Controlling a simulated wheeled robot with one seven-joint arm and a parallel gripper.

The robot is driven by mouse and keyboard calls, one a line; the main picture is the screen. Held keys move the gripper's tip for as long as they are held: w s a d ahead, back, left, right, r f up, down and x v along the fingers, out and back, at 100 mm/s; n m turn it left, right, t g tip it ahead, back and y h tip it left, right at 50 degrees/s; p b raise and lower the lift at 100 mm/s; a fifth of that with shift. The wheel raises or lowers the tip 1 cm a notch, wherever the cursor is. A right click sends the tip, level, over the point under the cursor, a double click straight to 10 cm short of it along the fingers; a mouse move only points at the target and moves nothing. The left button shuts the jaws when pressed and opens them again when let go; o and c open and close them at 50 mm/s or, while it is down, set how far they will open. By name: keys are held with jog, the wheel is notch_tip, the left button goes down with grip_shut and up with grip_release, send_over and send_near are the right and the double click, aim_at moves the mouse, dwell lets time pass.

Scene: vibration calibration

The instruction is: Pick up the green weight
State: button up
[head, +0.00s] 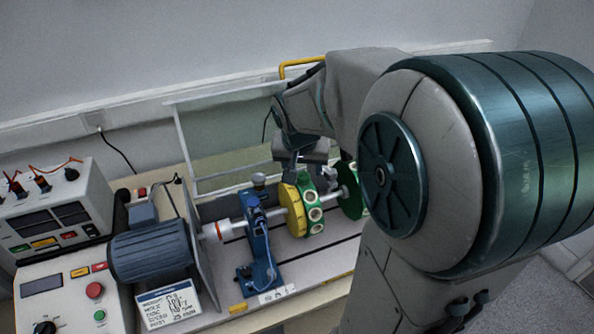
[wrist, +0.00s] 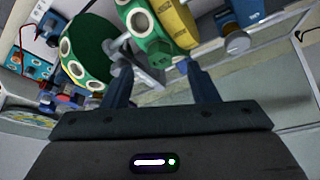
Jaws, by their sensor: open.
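A green weight with pale-ringed holes (head: 313,215) sits against the rim of a yellow disc (head: 290,207) on a horizontal shaft. In the wrist view the same green weight (wrist: 142,20) and yellow disc (wrist: 176,22) are at the top. My gripper (head: 308,172) is just above and behind them; its two fingers (wrist: 160,78) are apart with nothing clearly held between them. A second, darker green disc (head: 350,188) is further right on the shaft, partly hidden by my arm. In the wrist view it (wrist: 92,38) carries a similar holed green piece (wrist: 84,64).
A blue bearing stand (head: 257,240) and a blue-grey motor (head: 150,250) stand left of the discs. Control boxes (head: 50,215) are at far left. A clear guard frame (head: 185,150) rises behind the shaft, with a yellow handle (head: 300,62). A label card (head: 168,303) lies in front.

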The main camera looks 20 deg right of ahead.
aim_at(303, 177)
jog(key=shift+p+x, duration=0.4)
jog(key=shift+x, duration=1.8)
jog(key=shift+s, duration=0.1)
jog(key=c, duration=1)
